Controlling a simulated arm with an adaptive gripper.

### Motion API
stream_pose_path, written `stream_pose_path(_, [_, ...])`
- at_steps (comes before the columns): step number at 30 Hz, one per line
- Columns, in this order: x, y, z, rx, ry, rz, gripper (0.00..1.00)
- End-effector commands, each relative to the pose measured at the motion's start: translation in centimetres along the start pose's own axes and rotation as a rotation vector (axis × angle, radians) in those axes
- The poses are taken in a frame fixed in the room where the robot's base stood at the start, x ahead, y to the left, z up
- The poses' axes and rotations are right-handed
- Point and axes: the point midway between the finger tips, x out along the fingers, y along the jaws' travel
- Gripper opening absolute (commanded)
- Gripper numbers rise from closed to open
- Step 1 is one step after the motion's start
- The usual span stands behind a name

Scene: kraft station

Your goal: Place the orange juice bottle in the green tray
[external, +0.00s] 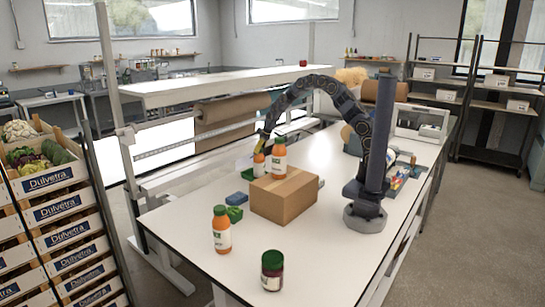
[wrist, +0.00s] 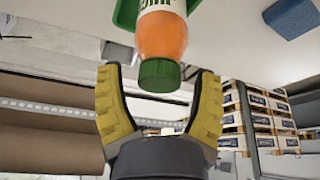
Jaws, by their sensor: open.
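An orange juice bottle (external: 259,163) with a white label stands at the far left of the table, behind the cardboard box. In the wrist view the bottle (wrist: 162,38) has its green cap toward me, with the green tray (wrist: 127,14) around its lower end. Part of the green tray (external: 247,174) shows beside the box in the external view; the rest is hidden. My gripper (wrist: 159,72) is open, its yellow fingers spread on either side of the cap with gaps showing. In the external view my gripper (external: 261,143) is at the bottle's top, partly hidden.
A second orange bottle (external: 279,160) stands at the cardboard box (external: 285,197); another orange bottle (external: 222,231) and a dark jar (external: 272,271) stand nearer. The table's front right (external: 335,260) is clear.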

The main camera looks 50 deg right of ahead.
Motion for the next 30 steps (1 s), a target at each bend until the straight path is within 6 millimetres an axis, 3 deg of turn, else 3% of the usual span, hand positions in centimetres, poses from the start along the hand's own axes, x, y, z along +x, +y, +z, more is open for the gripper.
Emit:
stream_pose_path(15, [-9.8,0.1,0.0,0.0,0.002,0.002,0.66])
stream_pose_path(21, [-11.5,0.1,0.0,0.001,0.002,0.001,0.66])
stream_pose_path(26, [-11.8,0.0,0.1,0.001,-0.001,0.0,0.66])
stream_pose_path(30, [-13.4,-1.6,1.0,0.004,-0.023,-0.018,0.66])
